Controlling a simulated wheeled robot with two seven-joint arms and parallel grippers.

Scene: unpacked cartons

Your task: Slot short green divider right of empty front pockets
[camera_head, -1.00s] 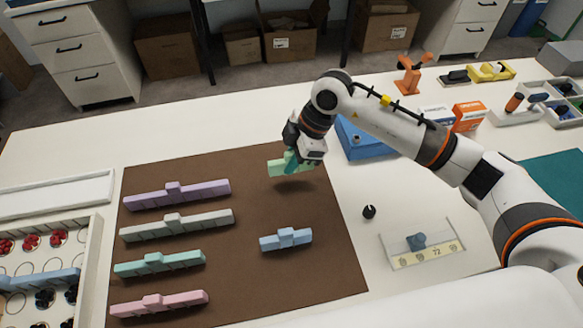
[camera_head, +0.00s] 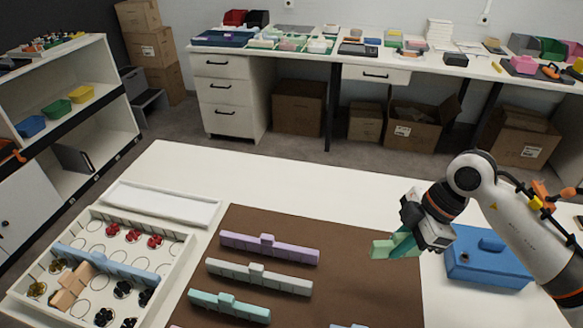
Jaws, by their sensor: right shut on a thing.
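My right gripper (camera_head: 405,238) is shut on a short light green divider (camera_head: 383,249) and holds it above the right part of the brown mat (camera_head: 345,270). At the lower left stands a white tray (camera_head: 180,262) with round pockets. A blue divider (camera_head: 105,267) lies across it. Red pieces (camera_head: 133,236) sit in its back part, and black pieces (camera_head: 122,289) and a tan block (camera_head: 73,284) sit in front of the blue divider. Some pockets show as empty circles. My left gripper is not in view.
On the mat lie a purple divider (camera_head: 268,248), a grey divider (camera_head: 258,278) and a teal divider (camera_head: 229,306). A blue box (camera_head: 487,262) stands right of the mat. A white lid-like tray (camera_head: 163,205) lies behind the pocket tray. The table behind the mat is clear.

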